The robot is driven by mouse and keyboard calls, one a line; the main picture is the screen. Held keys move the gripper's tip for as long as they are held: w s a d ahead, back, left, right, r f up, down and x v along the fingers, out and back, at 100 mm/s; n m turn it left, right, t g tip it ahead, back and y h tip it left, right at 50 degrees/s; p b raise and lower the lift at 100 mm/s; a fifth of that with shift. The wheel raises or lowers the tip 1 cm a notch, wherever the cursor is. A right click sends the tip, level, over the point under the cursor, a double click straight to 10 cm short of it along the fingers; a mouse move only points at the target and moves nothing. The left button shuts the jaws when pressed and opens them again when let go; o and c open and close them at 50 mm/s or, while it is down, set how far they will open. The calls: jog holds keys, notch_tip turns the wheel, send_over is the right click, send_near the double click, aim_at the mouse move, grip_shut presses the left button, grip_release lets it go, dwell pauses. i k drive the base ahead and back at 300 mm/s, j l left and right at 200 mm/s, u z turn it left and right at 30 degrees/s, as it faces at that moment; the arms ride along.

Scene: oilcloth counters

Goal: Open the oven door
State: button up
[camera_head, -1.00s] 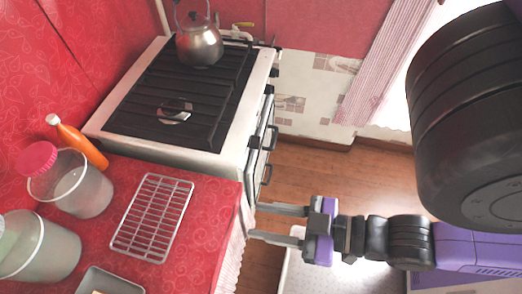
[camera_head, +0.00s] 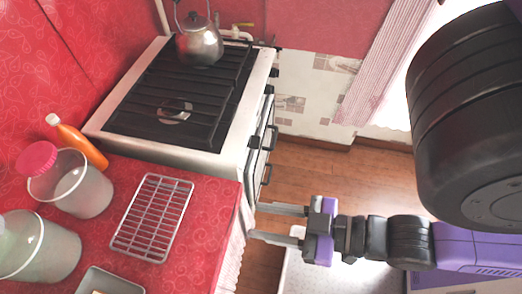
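The oven is the lower part of a white stove (camera_head: 222,160) at the upper left, with a black grate on top. Its front faces right and is seen steeply from above. My gripper (camera_head: 276,224) is open and empty, with two grey fingers pointing left. It is nearer the camera than the handles, beside the red counter's right edge, and appears apart from the stove.
A red counter (camera_head: 205,212) fills the lower left, holding a wire rack (camera_head: 152,216), jars and an orange bottle (camera_head: 80,146). A kettle (camera_head: 199,45) stands on the stove's far end. Wooden floor (camera_head: 320,175) is clear right of the stove. A pale, light-coloured surface lies below my gripper.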

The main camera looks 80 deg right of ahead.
aim_at(253, 171)
jog(key=k+l+z, duration=0.15)
jog(key=k+l, duration=0.25)
jog(key=k+l+z, duration=0.15)
jog(key=k+l, duration=0.25)
jog(key=k+l+z, duration=0.15)
jog(key=k+l, duration=0.2)
jog(key=l, duration=0.3)
